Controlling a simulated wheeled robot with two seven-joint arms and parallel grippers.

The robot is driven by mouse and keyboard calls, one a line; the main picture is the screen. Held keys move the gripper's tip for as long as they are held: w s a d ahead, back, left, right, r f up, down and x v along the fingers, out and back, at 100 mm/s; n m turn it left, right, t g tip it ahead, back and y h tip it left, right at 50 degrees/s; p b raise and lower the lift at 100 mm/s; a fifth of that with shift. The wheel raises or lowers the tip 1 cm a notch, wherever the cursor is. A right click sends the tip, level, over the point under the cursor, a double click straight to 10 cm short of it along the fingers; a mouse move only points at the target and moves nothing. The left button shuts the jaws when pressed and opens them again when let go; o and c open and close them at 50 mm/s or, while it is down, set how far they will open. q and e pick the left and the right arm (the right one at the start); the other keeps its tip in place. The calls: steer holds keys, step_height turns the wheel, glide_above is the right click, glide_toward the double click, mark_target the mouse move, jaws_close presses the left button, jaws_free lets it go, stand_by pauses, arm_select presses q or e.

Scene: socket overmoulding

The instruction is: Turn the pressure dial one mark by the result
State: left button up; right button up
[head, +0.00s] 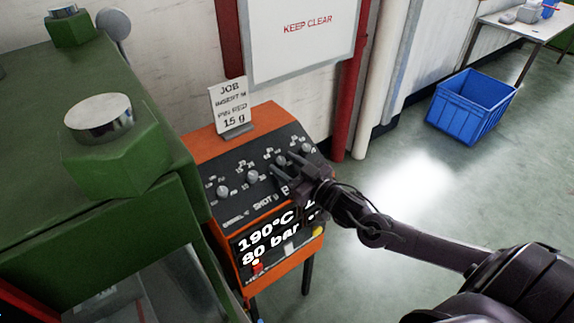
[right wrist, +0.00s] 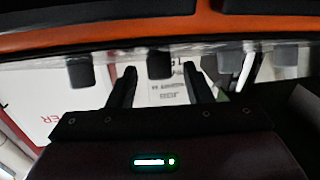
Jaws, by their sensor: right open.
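The orange control box (head: 262,118) has a dark sloping panel (head: 236,205) with a row of grey dials. The two left dials (head: 222,191) (head: 252,176) show clearly; which one is the pressure dial I cannot read. The display (head: 268,238) reads 190°C and 80 bar, its right part hidden by my arm. My right gripper (head: 287,165) is open at the panel's right half. In the right wrist view its fingers (right wrist: 162,90) stand either side of one dark dial (right wrist: 160,65), with gaps visible; contact is unclear. My left gripper is out of view.
The green machine (head: 120,150) with a large bolt is close on the left. A red post (head: 348,100) and a blue crate (head: 470,103) are to the right; the floor there is clear.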

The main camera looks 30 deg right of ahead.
steer(key=c, duration=1)
steer(key=shift+s+a+r+m+h+p, duration=0.1)
steer(key=shift+a+m+h+p, duration=0.1)
steer(key=shift+m+h+p, duration=0.75)
steer(key=shift+a+m+t+h, duration=0.15)
steer(key=shift+m+t+h, duration=0.15)
steer(key=shift+m+h, duration=0.95)
steer(key=shift+a+m+g+h+p, duration=0.15)
steer(key=shift+m+g+h+p, duration=0.25)
steer(key=shift+m+h, duration=1.1)
steer(key=shift+a+m+g+h+p, duration=0.15)
steer(key=shift+m+g+h+p, duration=0.2)
steer(key=shift+m+h, duration=1.15)
